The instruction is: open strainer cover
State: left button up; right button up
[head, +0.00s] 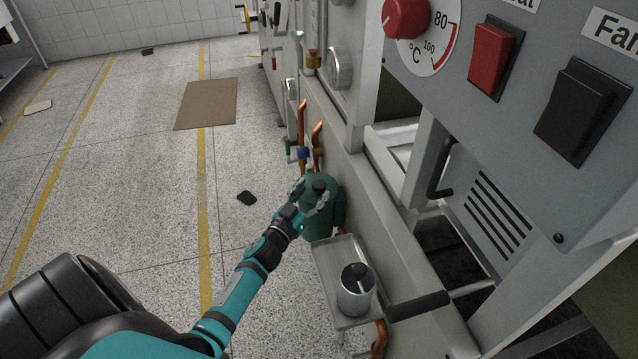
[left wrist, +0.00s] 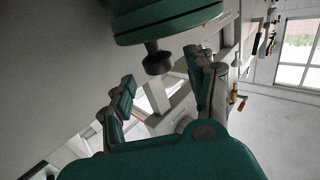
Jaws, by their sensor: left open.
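The strainer is a green cylinder (head: 316,224) standing low against the grey machine wall in the head view. A black knob (head: 320,187) sits on top of it. In the left wrist view the green round cover (left wrist: 168,22) is at the top, with the dark knob (left wrist: 156,60) sticking out of it. My left gripper (head: 309,196) is open at the top of the strainer. In the left wrist view its fingertips (left wrist: 160,76) are spread on either side of the knob, with gaps showing. I cannot tell how deep the knob sits between them. My right gripper is not in view.
The grey machine (head: 352,183) borders the right side. The speckled floor at left is mostly clear.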

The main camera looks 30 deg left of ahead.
aim_at(316, 189)
pick_arm(q)
jog(key=shift+w+a, duration=0.15)
jog(key=shift+w, duration=1.95)
jog(key=shift+c, duration=0.3)
grip_shut()
jog(key=shift+f, duration=0.1)
